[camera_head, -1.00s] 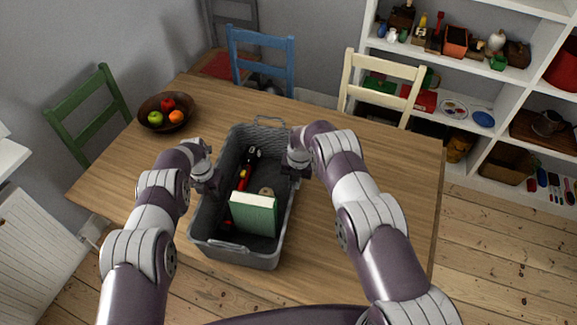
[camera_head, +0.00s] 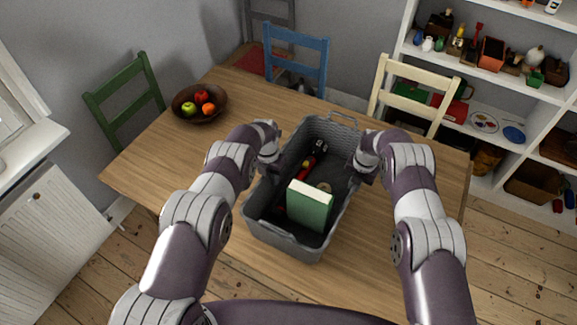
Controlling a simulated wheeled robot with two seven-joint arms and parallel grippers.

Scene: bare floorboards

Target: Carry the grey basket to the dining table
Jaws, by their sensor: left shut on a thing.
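The grey basket (camera_head: 285,238) is a long open box held between my two grippers. It is over the dining table (camera_head: 225,85), a light wooden top; whether it touches the top I cannot tell. My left gripper (camera_head: 272,172) is shut on the basket's left long wall. My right gripper (camera_head: 362,172) is at the right long wall; its fingertips are hidden by the wrist and wall. Inside the basket are a green book (camera_head: 309,206), standing upright, a red and yellow item (camera_head: 309,163) and a small dark item (camera_head: 319,147).
A dark fruit bowl (camera_head: 199,103) stands at the table's far left. A green chair (camera_head: 125,100), a blue chair (camera_head: 296,58) and a cream chair (camera_head: 415,92) stand around the table. White shelves (camera_head: 500,95) are at the right. Table to the bowl's right is clear.

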